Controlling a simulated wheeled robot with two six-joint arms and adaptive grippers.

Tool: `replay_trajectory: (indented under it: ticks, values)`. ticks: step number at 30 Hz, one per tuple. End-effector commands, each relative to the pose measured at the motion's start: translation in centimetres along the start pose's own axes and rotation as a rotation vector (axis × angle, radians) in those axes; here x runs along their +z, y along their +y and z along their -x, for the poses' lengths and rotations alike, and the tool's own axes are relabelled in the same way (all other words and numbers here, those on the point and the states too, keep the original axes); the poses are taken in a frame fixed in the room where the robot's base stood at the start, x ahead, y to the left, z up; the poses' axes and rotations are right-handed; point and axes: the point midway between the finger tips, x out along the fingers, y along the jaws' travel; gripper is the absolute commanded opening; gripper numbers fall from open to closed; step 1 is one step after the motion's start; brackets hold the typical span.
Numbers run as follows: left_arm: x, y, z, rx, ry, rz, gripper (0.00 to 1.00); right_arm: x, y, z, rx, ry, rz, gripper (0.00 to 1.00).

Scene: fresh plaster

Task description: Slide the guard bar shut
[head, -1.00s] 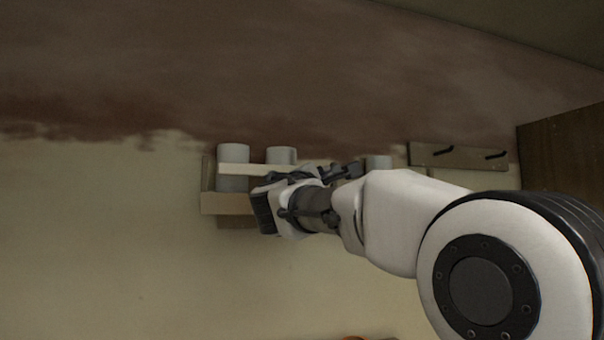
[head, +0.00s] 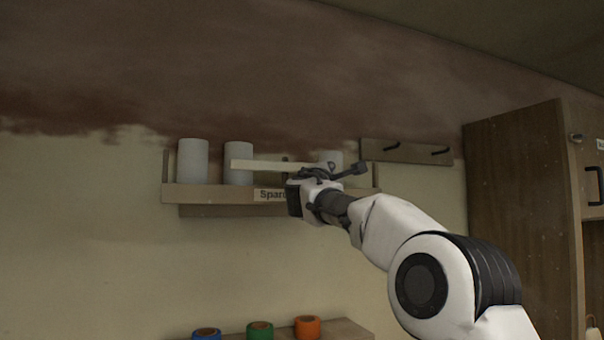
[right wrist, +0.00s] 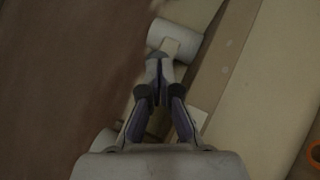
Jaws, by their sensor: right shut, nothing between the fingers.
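The guard bar (head: 258,166) is a thin pale strip across the front of a small wall shelf (head: 215,195). Its left end lies over the second pale cylinder (head: 238,150); the first cylinder (head: 193,160) stands clear of it at the left. The bar's right part is hidden behind my right gripper (head: 350,170), which is shut and empty at the shelf's right half. In the right wrist view, the closed fingertips (right wrist: 158,70) lie close to a pale strip (right wrist: 171,48) in front of a cylinder (right wrist: 176,38); I cannot tell whether they touch. My left gripper is out of view.
A hook rail (head: 407,152) is on the wall right of the shelf. A tall wooden cabinet (head: 510,200) stands further right. Blue (head: 206,334), green (head: 260,330) and orange (head: 307,327) rolls sit below. The wall left of the shelf is clear.

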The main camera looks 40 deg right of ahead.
Motion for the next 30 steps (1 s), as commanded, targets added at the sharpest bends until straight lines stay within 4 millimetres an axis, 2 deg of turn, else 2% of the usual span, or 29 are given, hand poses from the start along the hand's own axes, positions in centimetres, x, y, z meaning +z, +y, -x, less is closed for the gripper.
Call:
replay_trajectory:
  ticks: [1,3,12,18,30]
  values:
    - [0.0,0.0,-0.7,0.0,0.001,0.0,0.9,0.9,-1.3,-1.1,-0.003,-0.002,-0.003,0.0]
    - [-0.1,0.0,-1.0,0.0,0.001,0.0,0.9,2.3,-2.2,-2.5,-0.002,-0.001,-0.003,0.0]
    - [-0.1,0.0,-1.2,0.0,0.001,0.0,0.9,6.6,-4.9,-6.6,-0.001,0.001,0.001,0.0]
    - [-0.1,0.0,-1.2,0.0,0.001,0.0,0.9,7.7,-5.7,-7.7,0.0,0.002,0.002,0.0]
    - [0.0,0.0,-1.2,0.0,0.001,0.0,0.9,8.0,-5.7,-7.8,0.001,0.0,0.001,0.0]
